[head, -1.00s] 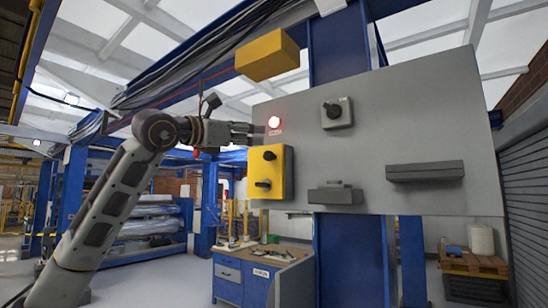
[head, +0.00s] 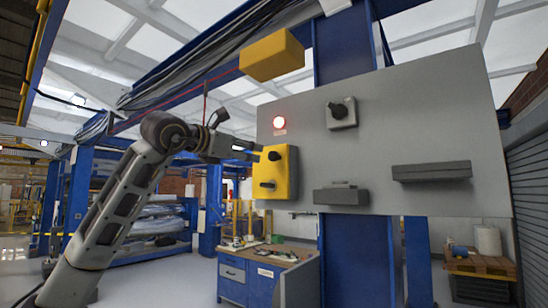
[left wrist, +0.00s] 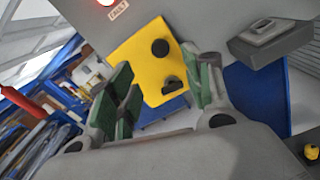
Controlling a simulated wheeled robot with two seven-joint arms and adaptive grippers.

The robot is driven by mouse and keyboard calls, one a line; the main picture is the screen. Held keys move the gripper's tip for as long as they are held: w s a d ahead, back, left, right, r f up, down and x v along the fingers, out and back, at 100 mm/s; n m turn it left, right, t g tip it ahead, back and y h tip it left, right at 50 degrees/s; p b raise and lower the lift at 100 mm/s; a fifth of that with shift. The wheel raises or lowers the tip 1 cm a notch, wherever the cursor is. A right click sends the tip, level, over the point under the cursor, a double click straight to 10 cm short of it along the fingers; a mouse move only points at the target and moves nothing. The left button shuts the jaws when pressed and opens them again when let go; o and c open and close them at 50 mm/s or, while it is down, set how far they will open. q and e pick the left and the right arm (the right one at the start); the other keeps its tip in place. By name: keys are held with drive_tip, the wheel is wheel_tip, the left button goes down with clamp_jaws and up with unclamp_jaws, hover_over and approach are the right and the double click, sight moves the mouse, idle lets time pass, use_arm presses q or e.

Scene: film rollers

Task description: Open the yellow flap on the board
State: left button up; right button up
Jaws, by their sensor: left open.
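A yellow panel (head: 279,172) with two black knobs, one above the other, is on the left edge of the grey board (head: 370,130). It looks closed. My left gripper (head: 250,150) is beside the panel's upper left side, level with the upper knob (head: 274,156). In the left wrist view, the left gripper (left wrist: 158,80) is open, with green pads apart and nothing between them. The yellow panel (left wrist: 142,62) lies beyond the fingers, with its upper knob (left wrist: 160,47) and lower knob (left wrist: 171,85) in view. I cannot tell whether a finger touches it. My right gripper is not in view.
A lit red lamp (head: 279,122) is above the panel. A rotary switch (head: 341,113), a grey latch-like block (head: 340,194) and a grey bar (head: 432,171) are on the board. A yellow box (head: 272,54) is above the board's left corner. A blue workbench (head: 262,270) stands below.

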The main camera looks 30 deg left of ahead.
sight(271, 156)
use_arm(q)
drive_tip(key=w+p, duration=0.1)
drive_tip(key=w, duration=0.3)
drive_tip(key=w+p, duration=0.1)
drive_tip(key=w, duration=0.3)
drive_tip(key=w+d+p, duration=0.1)
drive_tip(key=w+p, duration=0.1)
drive_tip(key=w, duration=0.3)
clamp_jaws()
idle(0.4)
